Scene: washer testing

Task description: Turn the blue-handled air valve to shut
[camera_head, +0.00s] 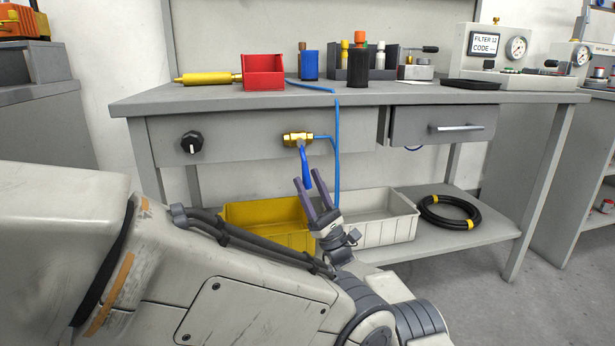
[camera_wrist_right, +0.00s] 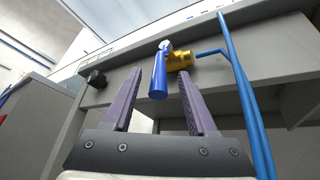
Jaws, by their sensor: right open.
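The brass air valve (camera_head: 297,138) is mounted on the front of the bench, left of the drawer. Its blue handle (camera_head: 304,163) hangs down from it. My right gripper (camera_head: 307,177) is open below the valve, with its fingertips near the lower part of the handle. In the right wrist view, the blue handle (camera_wrist_right: 159,78) shows between the two open fingers of the gripper (camera_wrist_right: 159,72), with gaps on both sides. The brass body (camera_wrist_right: 181,60) is behind it. I cannot tell how deep the handle sits between the fingers. My left gripper is not in view.
A blue hose (camera_head: 337,150) runs down just right of the valve. A black knob (camera_head: 191,142) is on the panel to the left. The drawer (camera_head: 440,125) sticks out on the right. A yellow bin (camera_head: 265,215) and a white bin (camera_head: 385,228) stand on the shelf below.

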